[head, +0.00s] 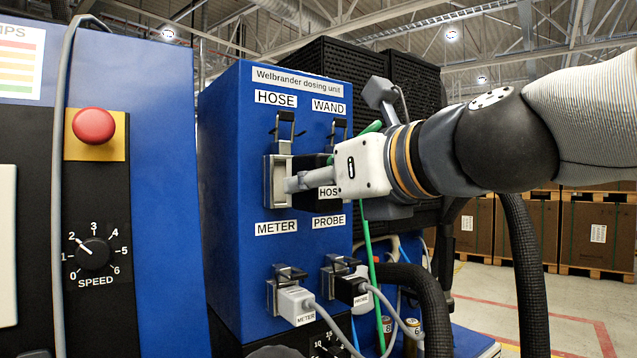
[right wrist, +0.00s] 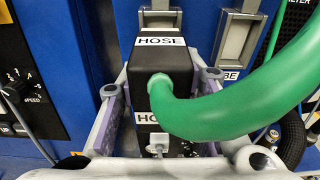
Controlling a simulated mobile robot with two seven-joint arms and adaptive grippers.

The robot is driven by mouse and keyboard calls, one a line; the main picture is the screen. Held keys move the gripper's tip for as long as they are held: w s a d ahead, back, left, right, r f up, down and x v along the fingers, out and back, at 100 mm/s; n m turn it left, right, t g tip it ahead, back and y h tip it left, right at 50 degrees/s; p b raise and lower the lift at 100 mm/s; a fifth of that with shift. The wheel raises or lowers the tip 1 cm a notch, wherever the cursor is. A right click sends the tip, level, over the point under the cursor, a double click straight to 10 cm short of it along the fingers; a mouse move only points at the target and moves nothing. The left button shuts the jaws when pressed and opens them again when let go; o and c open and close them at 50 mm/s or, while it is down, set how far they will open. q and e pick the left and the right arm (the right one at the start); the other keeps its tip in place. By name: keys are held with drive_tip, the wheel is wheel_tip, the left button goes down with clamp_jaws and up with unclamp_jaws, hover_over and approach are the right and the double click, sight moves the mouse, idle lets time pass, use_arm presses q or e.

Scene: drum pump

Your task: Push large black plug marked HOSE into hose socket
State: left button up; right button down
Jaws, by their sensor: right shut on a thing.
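The large black plug (right wrist: 158,80), marked HOSE, is between the fingers of my right gripper (right wrist: 160,112), with a thick green hose (right wrist: 235,100) leaving its end. In the head view my right gripper (head: 300,184) is shut on the plug (head: 325,206), which is partly hidden by it. The grey-framed hose socket (head: 278,183) is below the HOSE label on the blue dosing unit (head: 225,190). The plug appears just right of this socket in the head view. Whether it touches the socket I cannot tell. My left gripper is not in view.
The wand socket (right wrist: 237,35) is beside the plug in the right wrist view. Below, a grey METER plug (head: 297,305) and a black PROBE plug (head: 352,288) sit at their sockets with cables hanging. A red button (head: 93,126) is at the left.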

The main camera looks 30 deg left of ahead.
drive_tip(key=shift+w+a, duration=0.2)
drive_tip(key=shift+a, duration=0.2)
idle(0.5)
drive_tip(key=shift+w+a, duration=0.1)
drive_tip(key=shift+a, duration=0.2)
drive_tip(key=shift+r+x, duration=0.2)
drive_tip(key=shift+x, duration=1.2)
idle(1.2)
drive_tip(key=c, duration=1.1)
unclamp_jaws()
drive_tip(key=shift+a, duration=0.15)
drive_tip(key=shift+o, duration=0.2)
drive_tip(key=v, duration=0.9)
